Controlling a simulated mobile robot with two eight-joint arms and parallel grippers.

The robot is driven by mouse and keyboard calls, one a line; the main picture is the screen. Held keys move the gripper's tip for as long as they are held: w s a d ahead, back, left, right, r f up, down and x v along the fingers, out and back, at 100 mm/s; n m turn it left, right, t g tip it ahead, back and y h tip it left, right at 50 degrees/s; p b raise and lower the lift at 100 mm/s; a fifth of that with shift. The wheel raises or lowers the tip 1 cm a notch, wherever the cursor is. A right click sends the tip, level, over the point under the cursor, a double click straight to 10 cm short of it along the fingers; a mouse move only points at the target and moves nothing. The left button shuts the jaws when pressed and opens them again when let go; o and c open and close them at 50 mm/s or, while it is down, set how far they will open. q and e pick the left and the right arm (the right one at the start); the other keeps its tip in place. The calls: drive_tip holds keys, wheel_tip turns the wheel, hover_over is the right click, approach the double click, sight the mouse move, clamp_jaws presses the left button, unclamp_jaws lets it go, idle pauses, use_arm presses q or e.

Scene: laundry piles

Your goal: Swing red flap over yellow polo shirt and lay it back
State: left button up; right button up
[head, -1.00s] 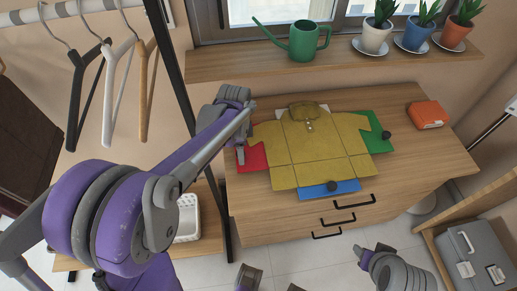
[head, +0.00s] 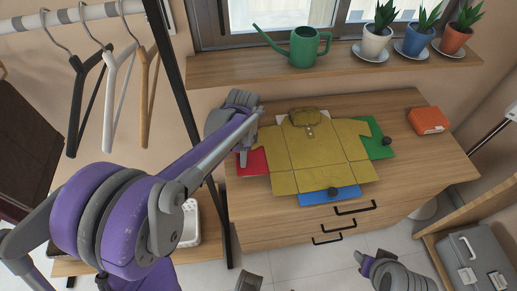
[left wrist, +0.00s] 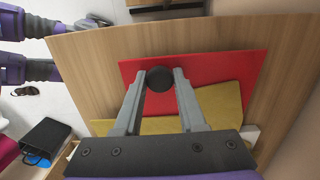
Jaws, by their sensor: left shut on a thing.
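The yellow polo shirt (head: 310,150) lies spread face up on a folding board, its collar toward the window. The red flap (head: 252,162) sticks out flat under the shirt's left side. The red flap also shows in the left wrist view (left wrist: 215,68), with yellow cloth lying over part of it. My left gripper (head: 243,158) is at the red flap's outer edge. In the left wrist view its fingers (left wrist: 160,82) are shut on the flap's black knob (left wrist: 160,79). The right gripper's fingers do not show.
The green flap (head: 374,142) and blue flap (head: 315,198) lie flat, each with a black knob. An orange box (head: 428,120) stands at the dresser's (head: 405,185) back right. A clothes rack (head: 180,90) with hangers stands at left. A watering can (head: 303,47) is on the sill.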

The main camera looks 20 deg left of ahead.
use_arm(q)
drive_tip(key=shift+w+d+r, duration=0.1)
drive_tip(key=shift+d+r, duration=0.1)
drive_tip(key=shift+r, duration=0.6)
drive_tip(key=shift+g+y, duration=0.3)
drive_tip(key=shift+y, duration=0.3)
drive_tip(key=shift+w+d+r+p, duration=0.2)
drive_tip(key=shift+d+r+p, duration=0.15)
drive_tip(key=shift+r, duration=0.25)
drive_tip(key=shift+w+d+r+p, duration=0.2)
drive_tip(key=shift+d+r+p, duration=0.05)
drive_tip(key=shift+r+p, duration=0.3)
drive_tip(key=shift+w+d+r+p, duration=0.2)
drive_tip(key=shift+d+r+p, duration=0.15)
drive_tip(key=shift+r, duration=0.25)
drive_tip(key=d+r, duration=0.1)
drive_tip(key=w+d+r+y+p, duration=0.1)
drive_tip(key=shift+w+d+r+g, duration=0.2)
drive_tip(key=shift+w+r+g, duration=0.05)
drive_tip(key=shift+r+g, duration=0.1)
